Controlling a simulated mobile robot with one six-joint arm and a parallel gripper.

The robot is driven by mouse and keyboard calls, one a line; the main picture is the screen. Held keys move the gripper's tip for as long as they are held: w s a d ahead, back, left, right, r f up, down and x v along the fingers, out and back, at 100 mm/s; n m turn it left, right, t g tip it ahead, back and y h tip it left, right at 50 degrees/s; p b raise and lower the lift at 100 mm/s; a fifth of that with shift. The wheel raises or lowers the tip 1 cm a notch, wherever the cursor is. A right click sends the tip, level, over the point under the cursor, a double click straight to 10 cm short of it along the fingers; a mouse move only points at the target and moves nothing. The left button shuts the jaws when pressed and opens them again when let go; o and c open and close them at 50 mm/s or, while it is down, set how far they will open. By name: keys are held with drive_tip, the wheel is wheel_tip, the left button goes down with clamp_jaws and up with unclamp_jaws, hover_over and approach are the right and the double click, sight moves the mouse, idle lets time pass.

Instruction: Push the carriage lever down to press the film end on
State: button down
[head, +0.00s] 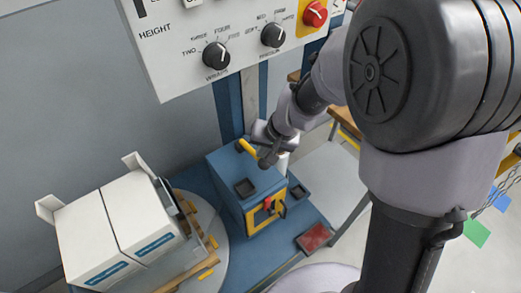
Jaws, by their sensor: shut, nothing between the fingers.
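The blue carriage (226,170) stands in front of a blue mast (228,108). A short yellow lever (247,146) sticks up at a slant from the back of its top. My gripper (267,160) is above the carriage top, just right of and nearer than the yellow lever. It is shut and empty. A gap or contact between it and the lever cannot be told from this angle. The carriage's front has a yellow-framed panel (254,223) with a small red handle (267,203). The film end cannot be made out.
White cartons (95,225) stand on a wooden pallet (205,262) on a round turntable (218,281), left of the carriage. A control panel with knobs (215,55) and a red button (315,13) hangs above. A red pedal (314,238) is on the right.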

drive_tip(key=shift+s+d+f, duration=0.1)
drive_tip(key=shift+s+f, duration=0.1)
drive_tip(key=shift+f, duration=0.25)
idle(0.5)
drive_tip(key=shift+r, duration=0.15)
idle(0.3)
drive_tip(key=shift+w+a+r+p, duration=0.15)
drive_tip(key=shift+w+r+p, duration=0.1)
drive_tip(key=shift+r+p, duration=0.5)
drive_tip(key=shift+w+a+r+p, duration=0.2)
drive_tip(key=shift+w+r+p, duration=0.1)
drive_tip(key=shift+r+p, duration=0.4)
drive_tip(key=shift+w+a+r+p, duration=0.15)
drive_tip(key=shift+w+r+p, duration=0.1)
drive_tip(key=shift+r+p, duration=0.5)
drive_tip(key=shift+f, duration=0.1)
drive_tip(key=r+p, duration=0.1)
drive_tip(key=w+r+p, duration=0.1)
drive_tip(key=r+p, duration=0.1)
drive_tip(key=a+r+p, duration=0.1)
drive_tip(key=shift+w+r+p, duration=0.3)
drive_tip(key=shift+w+p, duration=0.05)
